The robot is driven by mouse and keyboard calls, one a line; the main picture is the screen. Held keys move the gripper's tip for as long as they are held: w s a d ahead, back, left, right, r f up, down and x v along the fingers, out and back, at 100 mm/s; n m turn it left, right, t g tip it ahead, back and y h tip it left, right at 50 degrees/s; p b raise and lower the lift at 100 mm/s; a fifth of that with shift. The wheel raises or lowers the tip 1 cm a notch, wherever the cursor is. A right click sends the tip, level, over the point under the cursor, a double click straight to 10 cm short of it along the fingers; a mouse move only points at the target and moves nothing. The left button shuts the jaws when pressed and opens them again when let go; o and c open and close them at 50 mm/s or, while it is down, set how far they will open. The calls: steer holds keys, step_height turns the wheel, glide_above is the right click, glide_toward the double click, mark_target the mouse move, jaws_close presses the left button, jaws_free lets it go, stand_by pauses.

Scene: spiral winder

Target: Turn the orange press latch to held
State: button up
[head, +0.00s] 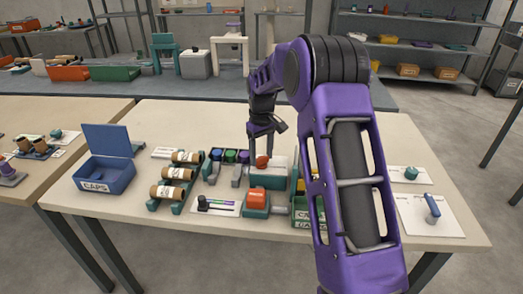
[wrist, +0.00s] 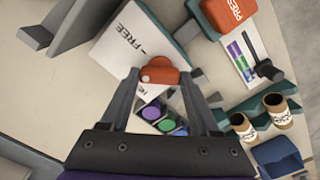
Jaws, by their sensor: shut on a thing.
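The orange press latch (wrist: 160,71) is a small rounded handle in front of a white label plate (wrist: 143,40). The plate reads "FREE" above the latch, and another word starting "HE" is partly hidden below it. My gripper (wrist: 160,77) is shut on the latch, one finger on each side. In the head view the latch (head: 262,161) shows as an orange knob under my gripper (head: 262,154). I cannot tell exactly which mark the latch points to. The orange block marked PRESS (head: 257,196) stands in front of it and also shows in the wrist view (wrist: 226,10).
Left of the latch are green, blue and purple caps (head: 230,156) and cardboard rolls (head: 172,174) on a rack. A blue CAPS box (head: 105,176) is open at the left. A green bin (head: 303,213) stands at the right, partly behind my arm. A blue-handled part (head: 432,208) is far right.

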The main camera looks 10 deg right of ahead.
mark_target(261, 157)
steer(key=n+p, duration=0.1)
steer(key=n, duration=0.3)
steer(key=shift+r+n+p, duration=0.15)
steer(key=shift+n+p, duration=0.25)
steer(key=n+p, duration=0.1)
steer(key=n, duration=0.3)
steer(key=shift+n, duration=0.3)
steer(key=o, duration=1.4)
steer(key=shift+c, duration=0.2)
step_height(261, 157, up, 17)
steer(key=shift+r, duration=0.1)
